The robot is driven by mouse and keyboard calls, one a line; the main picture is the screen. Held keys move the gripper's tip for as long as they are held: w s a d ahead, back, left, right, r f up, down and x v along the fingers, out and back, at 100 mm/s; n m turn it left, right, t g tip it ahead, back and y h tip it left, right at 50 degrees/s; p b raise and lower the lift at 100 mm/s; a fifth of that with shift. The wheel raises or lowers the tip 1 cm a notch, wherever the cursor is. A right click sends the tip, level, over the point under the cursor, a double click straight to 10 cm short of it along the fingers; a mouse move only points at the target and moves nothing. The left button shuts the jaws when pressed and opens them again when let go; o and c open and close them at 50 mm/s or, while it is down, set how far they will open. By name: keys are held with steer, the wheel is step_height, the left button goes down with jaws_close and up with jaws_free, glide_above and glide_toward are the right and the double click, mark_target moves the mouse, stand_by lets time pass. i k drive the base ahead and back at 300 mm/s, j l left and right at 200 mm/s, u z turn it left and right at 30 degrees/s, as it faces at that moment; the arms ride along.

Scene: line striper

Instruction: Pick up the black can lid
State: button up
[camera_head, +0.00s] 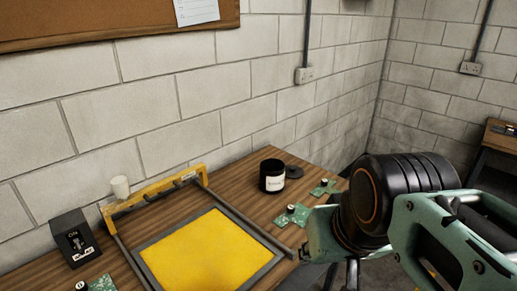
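The black can lid (294,171) is a small dark disc lying flat on the wooden table. It is just right of and behind a black can (272,176) with a white label, very close to it; I cannot tell whether they touch. My black and teal arm fills the right of the view, in front of and to the right of the lid. I cannot make out my gripper's fingers. Nothing of mine touches the lid in this view.
A screen frame with a yellow panel (206,254) and yellow back bar (153,193) covers much of the table (235,192). A white cup-like thing (120,187), a dark box (74,240) and green circuit boards (292,215) stand around it. A block wall closes the back.

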mark_target(292, 171)
steer(key=i+l+z, duration=0.1)
steer(key=l, duration=0.2)
steer(key=i+l+z, duration=0.1)
steer(key=l, duration=0.2)
steer(key=i+l, duration=0.15)
steer(key=l, duration=0.15)
steer(key=i+l+z, duration=1.1)
steer(key=i+z, duration=0.15)
steer(key=i, duration=0.55)
steer(key=i+l+u, duration=0.15)
steer(key=i, duration=0.45)
steer(key=i+u, duration=1.05)
steer(key=u, duration=0.2)
steer(key=i+u, duration=0.2)
steer(key=u, duration=0.15)
steer(key=i+u, duration=0.2)
steer(key=u, duration=0.2)
